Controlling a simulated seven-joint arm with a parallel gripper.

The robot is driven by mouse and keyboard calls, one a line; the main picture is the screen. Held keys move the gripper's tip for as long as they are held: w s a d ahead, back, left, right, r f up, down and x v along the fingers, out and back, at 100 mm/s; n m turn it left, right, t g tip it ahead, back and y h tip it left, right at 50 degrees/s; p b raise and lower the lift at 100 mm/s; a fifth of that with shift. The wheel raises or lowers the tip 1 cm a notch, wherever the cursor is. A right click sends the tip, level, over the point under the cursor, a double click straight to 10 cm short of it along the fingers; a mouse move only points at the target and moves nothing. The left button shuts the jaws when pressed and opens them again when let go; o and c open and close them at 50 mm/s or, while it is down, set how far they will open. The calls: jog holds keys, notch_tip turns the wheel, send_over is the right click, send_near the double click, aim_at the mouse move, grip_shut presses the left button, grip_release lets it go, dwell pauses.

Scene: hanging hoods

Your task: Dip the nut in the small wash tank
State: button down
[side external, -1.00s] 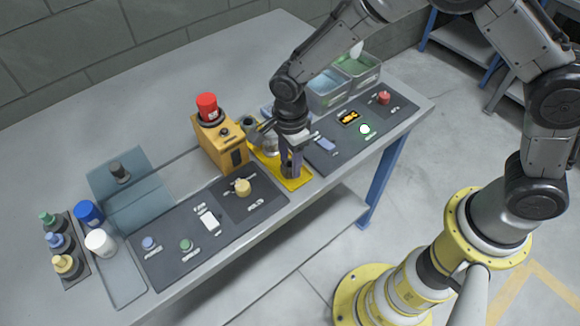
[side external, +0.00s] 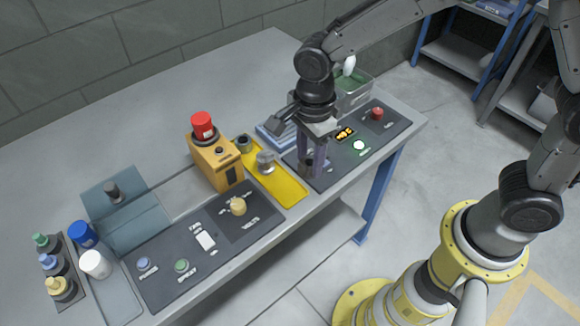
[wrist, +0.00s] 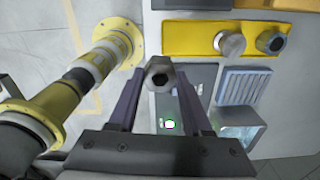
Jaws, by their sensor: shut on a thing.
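My gripper (side external: 312,165) is shut on the nut and holds it over the dark control panel right of the yellow tray. In the wrist view the hexagonal grey nut (wrist: 160,73) sits between the fingertips. In the side view the fingers mostly hide it. A grey-walled tank with green contents (side external: 354,98) stands behind the panel, beyond my gripper. A tank with pale blue contents (wrist: 240,124) shows at lower right in the wrist view.
The yellow tray (side external: 288,189) carries a metal piece (side external: 265,163) and a dark cylinder (side external: 244,143). A blue ribbed block (wrist: 243,87) lies between the tray and tanks. An orange box (side external: 215,162) stands left.

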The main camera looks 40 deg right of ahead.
jog(key=s+d+r, duration=0.4)
jog(key=s, duration=0.4)
jog(key=w+d+r+m, duration=0.2)
jog(key=w+d+r, duration=0.15)
jog(key=w, duration=0.65)
jog(key=w+d+r+m, duration=0.2)
jog(key=w+d, duration=0.2)
jog(key=w, duration=0.7)
jog(key=w+d+f+m, duration=0.25)
jog(key=w+d, duration=0.45)
jog(key=d, duration=0.5)
jog(key=d+f+m, duration=0.3)
jog(key=d+f, duration=0.2)
jog(key=d, duration=0.5)
jog(key=shift+n, duration=0.25)
jog(key=shift+s+d+f, duration=0.1)
jog(key=shift+f, duration=5)
jog(key=shift+r, duration=0.2)
